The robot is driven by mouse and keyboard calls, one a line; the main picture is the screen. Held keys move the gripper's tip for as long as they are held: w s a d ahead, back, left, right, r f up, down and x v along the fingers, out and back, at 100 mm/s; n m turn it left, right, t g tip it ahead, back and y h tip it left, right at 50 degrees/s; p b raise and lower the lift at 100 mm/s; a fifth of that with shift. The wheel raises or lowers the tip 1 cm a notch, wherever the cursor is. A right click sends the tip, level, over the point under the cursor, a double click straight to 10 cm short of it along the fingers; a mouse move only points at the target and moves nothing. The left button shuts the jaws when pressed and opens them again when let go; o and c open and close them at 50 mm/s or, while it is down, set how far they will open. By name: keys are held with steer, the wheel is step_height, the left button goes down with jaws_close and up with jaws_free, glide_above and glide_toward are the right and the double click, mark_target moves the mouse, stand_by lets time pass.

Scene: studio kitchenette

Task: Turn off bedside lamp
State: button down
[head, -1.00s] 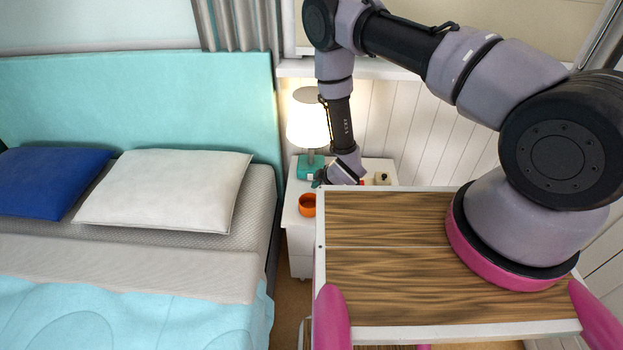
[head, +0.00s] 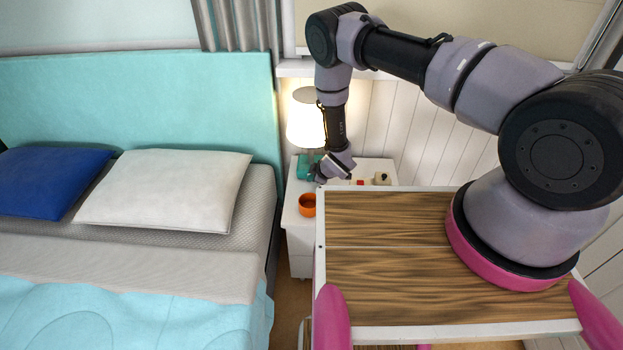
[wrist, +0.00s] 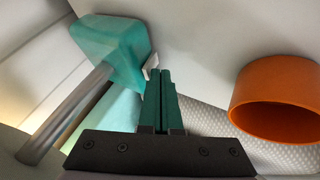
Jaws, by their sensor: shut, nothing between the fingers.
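The bedside lamp (head: 307,122) stands on the white nightstand (head: 291,216), with a glowing white shade and a teal base (head: 304,165). In the wrist view the teal base (wrist: 108,48) is at the upper left, with the lamp's metal stem (wrist: 65,115) below it. A small pale switch-like piece (wrist: 151,64) sticks out from the base's side. My gripper (wrist: 160,72) is shut and empty, its green fingertips right beside that piece; I cannot tell whether they touch it. In the head view my gripper (head: 317,173) is low beside the lamp base.
An orange bowl (head: 307,205) stands near the nightstand's front, close to my gripper; it also shows in the wrist view (wrist: 280,97). The bed (head: 140,265) is at left.

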steer(key=shift+w+r, duration=0.1)
steer(key=shift+w, duration=0.15)
steer(key=shift+r, duration=0.15)
steer(key=shift+r, duration=0.6)
